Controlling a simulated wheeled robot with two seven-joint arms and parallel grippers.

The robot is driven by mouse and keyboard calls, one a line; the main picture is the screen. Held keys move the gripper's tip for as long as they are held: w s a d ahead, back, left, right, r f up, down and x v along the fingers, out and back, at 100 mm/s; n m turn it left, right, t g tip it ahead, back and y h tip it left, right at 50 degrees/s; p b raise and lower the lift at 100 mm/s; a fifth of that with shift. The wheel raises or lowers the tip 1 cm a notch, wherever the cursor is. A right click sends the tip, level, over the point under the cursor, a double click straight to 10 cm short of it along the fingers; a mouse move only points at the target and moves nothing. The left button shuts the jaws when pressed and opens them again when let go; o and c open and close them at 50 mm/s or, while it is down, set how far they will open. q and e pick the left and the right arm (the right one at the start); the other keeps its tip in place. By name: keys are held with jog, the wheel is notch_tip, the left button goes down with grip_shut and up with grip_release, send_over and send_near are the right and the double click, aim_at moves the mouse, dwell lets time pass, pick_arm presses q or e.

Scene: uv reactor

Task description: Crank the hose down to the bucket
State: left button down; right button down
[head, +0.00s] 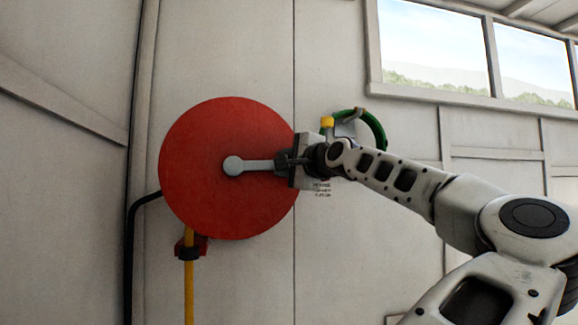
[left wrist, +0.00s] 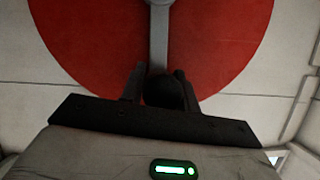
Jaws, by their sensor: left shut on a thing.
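A round red hose reel (head: 215,200) is mounted on the pale wall, with a grey crank arm (head: 250,166) pointing right from its hub. My left gripper (head: 284,163) is at the crank's outer end. In the left wrist view its fingers (left wrist: 155,82) sit on both sides of a dark crank knob (left wrist: 163,93), shut on it. The red reel (left wrist: 90,40) and the crank arm (left wrist: 159,30) fill the space ahead. A yellow hose (head: 189,290) hangs straight down below the reel and leaves the picture at the bottom. No bucket shows. My right gripper is not in view.
A red and black guide (head: 190,248) surrounds the hose below the reel. A black pipe (head: 131,240) runs down the wall at left. A green loop with a yellow piece (head: 327,122) is behind my wrist. Windows (head: 432,45) are at upper right.

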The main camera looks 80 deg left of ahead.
pick_arm(q)
jog(key=shift+r, duration=0.25)
jog(key=c, duration=1.1)
grip_release()
jog(key=shift+o, duration=0.2)
jog(key=shift+f, duration=0.1)
jog(key=shift+w+d+f, duration=0.15)
jog(key=shift+w+d, duration=0.05)
jog(key=shift+d, duration=0.15)
jog(key=b+v, duration=0.4)
jog(key=v, duration=1.1)
jog(key=shift+b, duration=0.4)
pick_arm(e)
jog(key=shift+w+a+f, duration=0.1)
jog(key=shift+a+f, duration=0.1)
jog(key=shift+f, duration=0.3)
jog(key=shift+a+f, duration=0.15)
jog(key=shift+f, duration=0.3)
